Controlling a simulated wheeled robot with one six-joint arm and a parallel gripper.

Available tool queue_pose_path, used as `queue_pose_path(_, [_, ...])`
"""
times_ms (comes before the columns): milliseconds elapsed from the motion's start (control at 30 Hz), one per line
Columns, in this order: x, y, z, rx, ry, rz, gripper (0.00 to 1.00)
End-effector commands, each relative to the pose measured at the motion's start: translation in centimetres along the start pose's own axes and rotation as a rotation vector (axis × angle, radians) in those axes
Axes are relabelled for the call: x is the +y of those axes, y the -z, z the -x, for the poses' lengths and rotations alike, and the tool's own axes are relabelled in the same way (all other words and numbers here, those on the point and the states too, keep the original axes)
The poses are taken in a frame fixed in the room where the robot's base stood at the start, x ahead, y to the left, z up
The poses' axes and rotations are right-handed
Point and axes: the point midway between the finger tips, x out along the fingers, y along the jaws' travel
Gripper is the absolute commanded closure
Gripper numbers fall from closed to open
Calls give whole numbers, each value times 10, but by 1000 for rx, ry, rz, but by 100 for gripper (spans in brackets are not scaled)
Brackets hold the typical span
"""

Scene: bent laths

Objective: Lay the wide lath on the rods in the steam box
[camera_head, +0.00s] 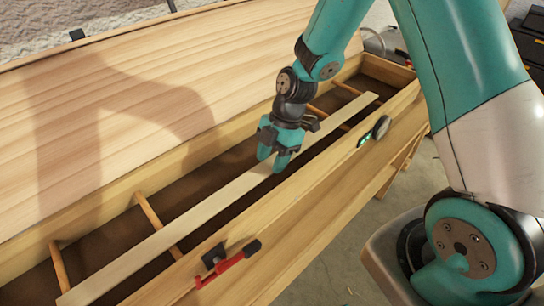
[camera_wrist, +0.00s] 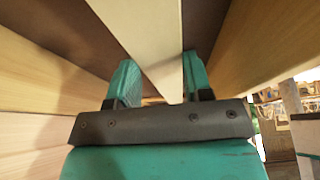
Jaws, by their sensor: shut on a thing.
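The wide lath (camera_head: 190,213) is a long pale strip lying lengthwise inside the open steam box (camera_head: 300,220). Cross rods (camera_head: 157,222) show under or beside it, with more toward the far end (camera_head: 345,88). My gripper (camera_head: 275,163) is shut on the lath near its middle, with a finger on each side. In the wrist view the lath (camera_wrist: 150,40) runs between the two fingers (camera_wrist: 157,85). The lath looks at or just above rod height; I cannot tell whether it touches every rod. The part between my fingers is partly hidden.
The box's wide wooden lid (camera_head: 110,110) stands open along the back. Dark cases (camera_head: 530,45) stand at the far right. Bare floor lies in front of the box.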

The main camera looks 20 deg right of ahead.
Motion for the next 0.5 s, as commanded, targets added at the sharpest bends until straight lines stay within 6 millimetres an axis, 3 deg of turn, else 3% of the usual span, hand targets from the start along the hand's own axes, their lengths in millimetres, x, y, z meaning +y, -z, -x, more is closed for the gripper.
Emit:
queue_pose_path(233, [0,-2,-4,0,0,0,81])
queue_pose_path(267, [0,-2,-4,0,0,0,49])
queue_pose_path(300, [0,-1,-4,0,0,0,40])
queue_pose_path(367, [0,-1,-3,0,0,0,26])
queue_pose_path(500, [0,-1,-4,0,0,0,24])
